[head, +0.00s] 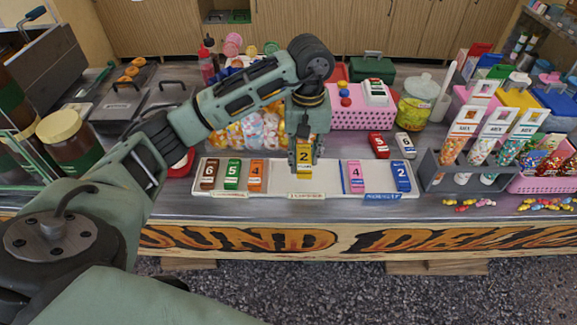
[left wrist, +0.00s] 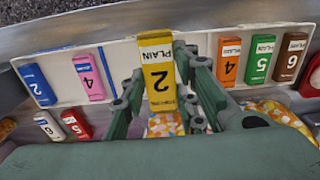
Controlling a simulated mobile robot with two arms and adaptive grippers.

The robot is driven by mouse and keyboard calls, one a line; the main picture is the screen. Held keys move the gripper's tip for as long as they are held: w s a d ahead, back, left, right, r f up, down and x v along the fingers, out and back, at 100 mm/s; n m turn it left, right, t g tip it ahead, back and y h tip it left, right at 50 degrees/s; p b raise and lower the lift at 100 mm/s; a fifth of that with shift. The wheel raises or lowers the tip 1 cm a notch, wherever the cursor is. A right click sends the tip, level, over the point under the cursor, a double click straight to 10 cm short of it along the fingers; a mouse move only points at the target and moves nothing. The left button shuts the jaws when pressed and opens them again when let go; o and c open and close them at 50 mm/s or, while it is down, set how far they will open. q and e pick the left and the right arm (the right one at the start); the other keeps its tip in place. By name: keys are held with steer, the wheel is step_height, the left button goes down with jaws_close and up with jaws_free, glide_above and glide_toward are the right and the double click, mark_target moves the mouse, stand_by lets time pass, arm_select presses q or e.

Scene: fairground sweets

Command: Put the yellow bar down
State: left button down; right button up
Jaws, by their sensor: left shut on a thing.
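The yellow bar (head: 304,158) is marked 2 and stands upright in my left gripper (head: 303,146), over the middle part of the long white tray (head: 325,183). In the left wrist view the yellow bar (left wrist: 158,75) reads PLAIN and sits between the two fingers of my left gripper (left wrist: 160,95), which is shut on it. It looks larger and nearer than the bars in the tray. I cannot tell whether its foot touches the tray. My right gripper is not in view.
Left in the tray stand brown (head: 209,174), green (head: 232,174) and orange (head: 256,176) bars; right, pink (head: 355,177) and blue (head: 400,176) ones. Red (head: 379,145) and white (head: 405,145) bars lie behind. Bare tray flanks the yellow bar. A sweets bag (head: 245,131) is behind.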

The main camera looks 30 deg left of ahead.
arm_select(q)
steer(key=a+f, duration=0.1)
steer(key=a, duration=0.1)
steer(key=a+f+p, duration=0.1)
steer(key=a, duration=0.1)
steer(key=a+f, duration=0.1)
steer(key=a, duration=0.1)
steer(key=shift+w+a+f, duration=0.1)
steer(key=shift+w+f, duration=0.1)
steer(key=shift+f, duration=0.05)
steer(key=shift+a+f+p, duration=0.15)
steer(key=shift+f+p, duration=0.05)
steer(key=shift+p, duration=0.1)
step_height(320, 180, down, 3)
steer(key=shift+f+p, duration=0.1)
steer(key=shift+p, duration=0.6)
steer(key=shift+f, duration=0.45)
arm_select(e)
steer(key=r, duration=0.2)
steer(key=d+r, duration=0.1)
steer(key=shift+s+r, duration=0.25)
